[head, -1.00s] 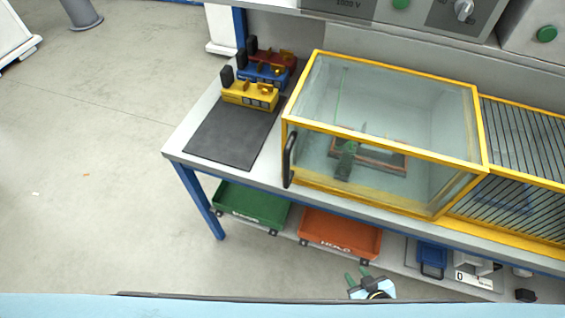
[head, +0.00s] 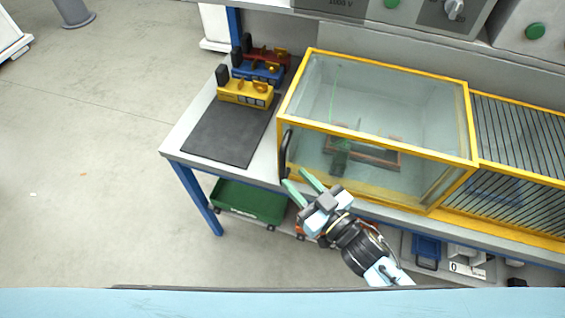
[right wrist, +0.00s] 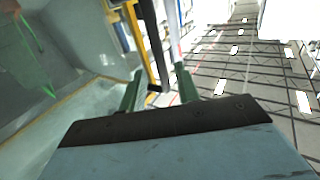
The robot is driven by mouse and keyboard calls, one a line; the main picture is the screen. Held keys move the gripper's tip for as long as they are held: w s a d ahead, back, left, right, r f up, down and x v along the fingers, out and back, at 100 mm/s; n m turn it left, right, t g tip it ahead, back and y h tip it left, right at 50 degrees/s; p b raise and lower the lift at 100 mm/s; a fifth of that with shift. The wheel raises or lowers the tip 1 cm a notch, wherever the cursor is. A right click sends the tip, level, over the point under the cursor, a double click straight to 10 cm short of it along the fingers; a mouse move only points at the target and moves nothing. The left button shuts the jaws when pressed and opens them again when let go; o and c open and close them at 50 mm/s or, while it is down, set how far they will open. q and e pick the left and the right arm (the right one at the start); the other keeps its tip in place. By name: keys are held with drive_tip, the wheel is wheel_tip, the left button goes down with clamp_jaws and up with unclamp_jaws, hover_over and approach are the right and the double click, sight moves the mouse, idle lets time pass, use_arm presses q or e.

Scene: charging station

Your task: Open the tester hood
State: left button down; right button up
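The tester hood (head: 375,95) is a clear box with a yellow frame on the bench, and it is closed. Its black upright handle (head: 285,152) is on the front left corner. My right gripper (head: 301,180) is open, with its green fingertips just below and beside the handle in the head view. In the right wrist view the black handle (right wrist: 153,45) runs down between the two green fingers (right wrist: 158,90); the fingers look apart from it or at its end. Whether they touch it I cannot tell. My left gripper is not in view.
A dark mat (head: 225,128) and yellow, blue and red devices (head: 246,92) are left of the hood. A yellow barred cage (head: 520,150) adjoins its right. A green bin (head: 248,202) sits on the lower shelf.

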sight(282, 166)
drive_tip(key=x, duration=0.6)
drive_tip(key=shift+c, duration=0.2)
clamp_jaws()
